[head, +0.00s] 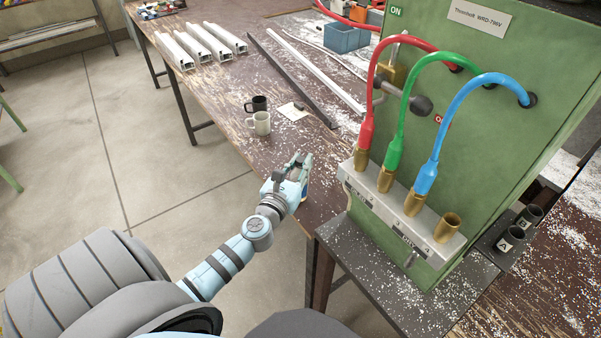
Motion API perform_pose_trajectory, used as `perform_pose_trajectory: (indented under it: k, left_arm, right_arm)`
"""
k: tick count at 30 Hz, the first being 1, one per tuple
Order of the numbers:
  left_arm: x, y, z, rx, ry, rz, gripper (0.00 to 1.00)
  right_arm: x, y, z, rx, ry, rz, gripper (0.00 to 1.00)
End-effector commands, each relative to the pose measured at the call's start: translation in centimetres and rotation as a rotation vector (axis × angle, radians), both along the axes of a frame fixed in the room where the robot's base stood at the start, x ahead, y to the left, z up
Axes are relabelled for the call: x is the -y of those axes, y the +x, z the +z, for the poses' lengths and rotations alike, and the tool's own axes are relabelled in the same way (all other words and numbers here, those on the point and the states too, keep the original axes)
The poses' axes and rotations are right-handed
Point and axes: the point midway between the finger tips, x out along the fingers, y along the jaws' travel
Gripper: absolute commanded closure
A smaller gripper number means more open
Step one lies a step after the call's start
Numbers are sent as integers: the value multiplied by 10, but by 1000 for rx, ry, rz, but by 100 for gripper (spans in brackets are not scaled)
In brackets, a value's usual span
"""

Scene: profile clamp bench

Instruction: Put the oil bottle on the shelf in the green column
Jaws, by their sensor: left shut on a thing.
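My left gripper (298,168) is over the near edge of the bench, left of the green column. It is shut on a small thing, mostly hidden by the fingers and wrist. Only a narrow blue and yellowish strip of it shows, fitting the oil bottle (304,193). The green column (480,95) stands at the right, with red, green and blue hoses plugged along its front. I cannot make out a shelf inside the column for sure. My right gripper is not in view.
Pale profiles (205,45) and a blue bin (345,37) lie farther back. A metal hose block (400,215) juts from the column. Dark cups marked A (506,244) and B stand at right.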

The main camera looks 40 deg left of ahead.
Motion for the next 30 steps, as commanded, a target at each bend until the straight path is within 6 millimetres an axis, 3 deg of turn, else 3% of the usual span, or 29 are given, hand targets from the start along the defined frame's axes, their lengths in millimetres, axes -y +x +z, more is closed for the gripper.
perform_pose_trajectory:
  k: [1, 7, 8, 11, 23, 30]
  left_arm:
    - [0, 0, -10, 1, 1, 0, 100]
    - [0, 0, -7, 0, 0, 0, 100]
    - [0, 0, -7, -1, 0, 0, 76]
    - [0, 0, -6, 0, 0, 0, 61]
    - [0, 0, -12, 1, 1, 1, 61]
    - [14, -42, -18, -2, -1, 1, 61]
  right_arm:
    - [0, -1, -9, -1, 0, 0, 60]
    - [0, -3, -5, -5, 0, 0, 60]
    - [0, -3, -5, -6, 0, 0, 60]
    - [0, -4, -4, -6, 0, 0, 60]
    - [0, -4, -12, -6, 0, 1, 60]
    - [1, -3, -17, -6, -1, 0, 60]
